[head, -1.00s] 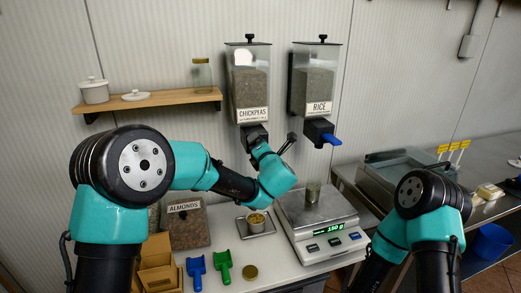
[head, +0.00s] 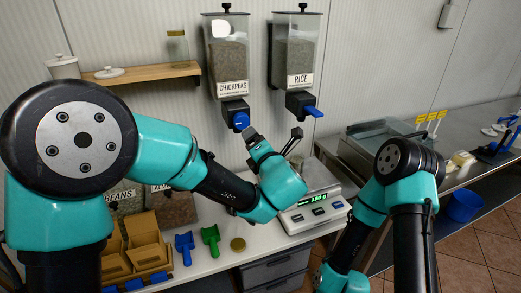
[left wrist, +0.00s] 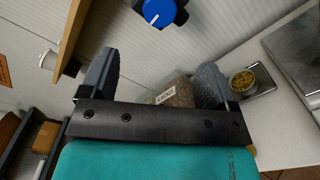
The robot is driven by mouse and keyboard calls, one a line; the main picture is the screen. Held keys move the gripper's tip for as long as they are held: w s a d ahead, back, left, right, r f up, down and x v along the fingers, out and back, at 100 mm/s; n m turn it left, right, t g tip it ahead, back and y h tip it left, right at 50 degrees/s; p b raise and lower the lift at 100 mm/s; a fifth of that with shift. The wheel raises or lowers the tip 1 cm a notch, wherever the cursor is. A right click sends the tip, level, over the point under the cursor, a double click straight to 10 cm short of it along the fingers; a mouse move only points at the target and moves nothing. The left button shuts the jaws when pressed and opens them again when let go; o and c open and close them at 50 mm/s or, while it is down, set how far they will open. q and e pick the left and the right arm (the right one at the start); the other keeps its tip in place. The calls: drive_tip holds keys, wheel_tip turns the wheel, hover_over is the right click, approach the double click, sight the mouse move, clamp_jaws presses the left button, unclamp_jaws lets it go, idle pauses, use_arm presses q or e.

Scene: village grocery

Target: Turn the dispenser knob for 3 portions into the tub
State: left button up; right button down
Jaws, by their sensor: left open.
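The chickpeas dispenser (head: 228,58) hangs on the wall with a round blue knob (head: 241,120) on its black outlet. The knob also shows at the top of the left wrist view (left wrist: 158,12), with a white mark on its face. My left gripper (head: 272,137) is open and empty, just below and right of the knob, apart from it. Its spread fingers show in the left wrist view (left wrist: 160,75). A small tub with yellowish contents (left wrist: 243,82) stands on a metal tray (left wrist: 262,76); my left arm hides it in the head view. My right gripper is out of view.
The rice dispenser (head: 296,50) with a blue handle (head: 313,112) hangs to the right. A scale (head: 310,216) with a lit display stands on the counter below. Blue (head: 184,247) and green (head: 210,238) scoops and a brown lid (head: 238,244) lie in front. A shelf (head: 150,74) is at left.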

use_arm(q)
drive_tip(key=shift+v, duration=1.45)
